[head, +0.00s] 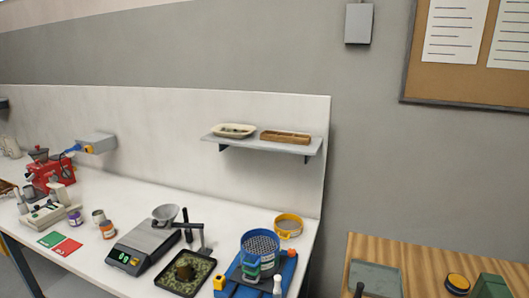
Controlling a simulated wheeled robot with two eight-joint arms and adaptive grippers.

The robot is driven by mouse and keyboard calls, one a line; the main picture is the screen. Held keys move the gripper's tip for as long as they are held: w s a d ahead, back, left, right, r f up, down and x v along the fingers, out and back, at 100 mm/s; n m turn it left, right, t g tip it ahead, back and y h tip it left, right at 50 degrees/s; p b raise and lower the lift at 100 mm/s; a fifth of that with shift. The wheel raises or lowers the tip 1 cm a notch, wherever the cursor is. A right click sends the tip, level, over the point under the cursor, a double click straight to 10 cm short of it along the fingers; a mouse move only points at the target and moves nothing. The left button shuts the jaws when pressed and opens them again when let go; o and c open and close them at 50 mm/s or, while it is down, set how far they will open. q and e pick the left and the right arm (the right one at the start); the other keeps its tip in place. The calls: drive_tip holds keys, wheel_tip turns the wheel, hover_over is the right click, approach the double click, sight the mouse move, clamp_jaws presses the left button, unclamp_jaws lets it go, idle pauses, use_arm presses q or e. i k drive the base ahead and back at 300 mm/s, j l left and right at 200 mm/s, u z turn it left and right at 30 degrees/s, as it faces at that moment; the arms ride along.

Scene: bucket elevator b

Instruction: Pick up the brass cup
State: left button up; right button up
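A small brownish cup (185,269), which looks like the brass cup, stands in a black tray (165,281) of green granules on the white bench. It is small and dark in the head view, so its inside is hard to make out. Neither of my grippers is in the head view.
A scale (144,247) with a metal pan is left of the tray; a blue sieve (260,244) on a blue base is right. A yellow-rimmed sieve (289,226) stands behind. A wall shelf (263,146) overhangs the bench. A wooden table (430,259) is at right.

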sight(183, 263)
drive_tip(key=j+z, duration=0.15)
drive_tip(key=z, duration=0.6)
drive_tip(key=j+z, duration=0.45)
drive_tip(key=j, duration=0.25)
drive_tip(key=k+j+z, duration=0.15)
drive_tip(key=j+z, duration=0.3)
drive_tip(key=j, duration=0.2)
drive_tip(key=k+j, duration=0.1)
drive_tip(key=j, duration=0.3)
drive_tip(key=k+j, duration=0.15)
drive_tip(key=j, duration=0.2)
drive_tip(key=k+j, duration=0.1)
drive_tip(key=j, duration=0.3)
drive_tip(key=z, duration=0.05)
